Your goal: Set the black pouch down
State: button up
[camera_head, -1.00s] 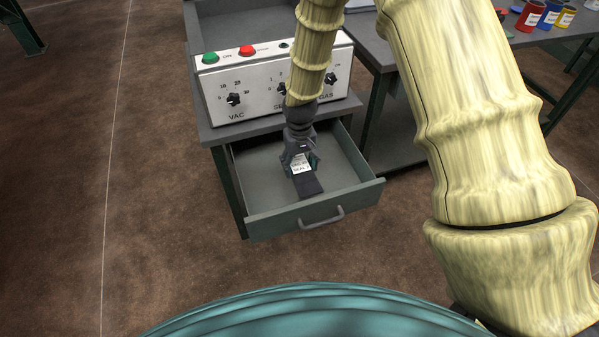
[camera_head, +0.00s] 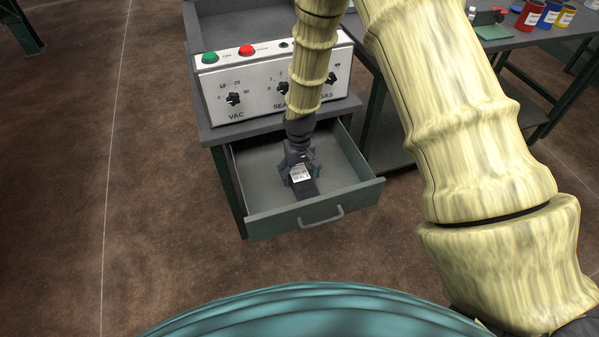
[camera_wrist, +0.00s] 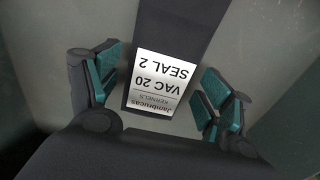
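The black pouch (camera_head: 307,191) is in the open drawer (camera_head: 262,226), with its white label facing up. The label reads "VAC 20" and "SEAL 2" and is upside down in the wrist view (camera_wrist: 163,84). The pouch looks flat on the drawer floor, though my gripper hides part of it. My gripper (camera_head: 300,174) is down inside the drawer over the pouch. In the wrist view its teal-padded fingers (camera_wrist: 162,95) are spread, one on each side of the pouch, with narrow gaps showing beside the label.
A grey table (camera_head: 500,55) at the right holds red, blue and yellow containers (camera_head: 548,14). Drawer floor is free on both sides.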

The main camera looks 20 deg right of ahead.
aim_at(300, 174)
dwell(0.3)
notch_tip(300, 174, up, 12)
jog(key=shift+r, duration=0.15)
dwell(0.6)
dwell(1.2)
